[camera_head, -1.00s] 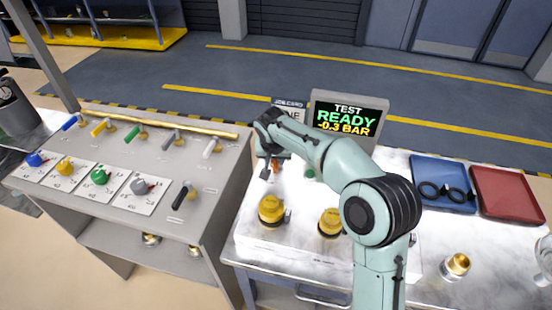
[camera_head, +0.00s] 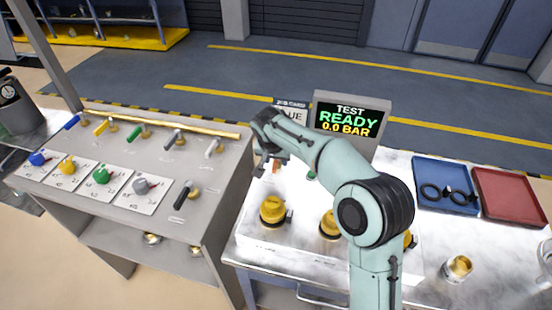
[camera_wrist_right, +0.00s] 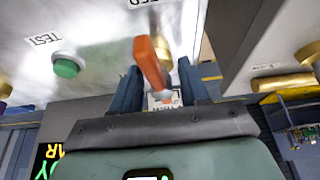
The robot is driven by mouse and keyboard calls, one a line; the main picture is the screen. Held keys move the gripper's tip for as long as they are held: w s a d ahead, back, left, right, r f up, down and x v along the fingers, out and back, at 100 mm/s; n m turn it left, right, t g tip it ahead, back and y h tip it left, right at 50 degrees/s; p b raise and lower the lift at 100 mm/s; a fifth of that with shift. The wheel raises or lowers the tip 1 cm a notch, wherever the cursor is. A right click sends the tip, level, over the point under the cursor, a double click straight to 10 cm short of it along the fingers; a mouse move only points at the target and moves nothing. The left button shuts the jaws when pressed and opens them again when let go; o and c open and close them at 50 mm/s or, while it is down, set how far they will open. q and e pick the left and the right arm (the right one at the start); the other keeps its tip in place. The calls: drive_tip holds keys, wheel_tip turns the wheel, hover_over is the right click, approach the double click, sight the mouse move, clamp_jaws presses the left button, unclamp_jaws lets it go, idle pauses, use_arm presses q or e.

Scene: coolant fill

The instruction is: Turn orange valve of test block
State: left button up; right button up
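The orange valve handle (camera_wrist_right: 150,65) shows in the right wrist view, on a brass stem (camera_wrist_right: 160,38) at the white test block (camera_wrist_right: 100,28). In the head view the orange handle (camera_head: 277,167) is a small patch beside my right gripper (camera_head: 272,163), partly hidden by it. In the wrist view my right gripper (camera_wrist_right: 163,88) has its two dark fingers apart, one on each side of the handle's near end, with gaps visible. Whether either finger touches it I cannot tell. My left gripper is not in view.
The test display (camera_head: 349,118) reads READY, 0.0 BAR. A green button (camera_wrist_right: 68,66) marked TEST is near the handle. Yellow caps (camera_head: 272,210) stand along the block's front. A grey valve panel (camera_head: 220,165) is on the left; blue (camera_head: 432,165) and red (camera_head: 505,178) trays are right.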

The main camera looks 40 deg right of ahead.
idle(0.3)
drive_tip(key=p+v, duration=0.1)
drive_tip(key=v, duration=1.2)
drive_tip(key=shift+r, duration=0.15)
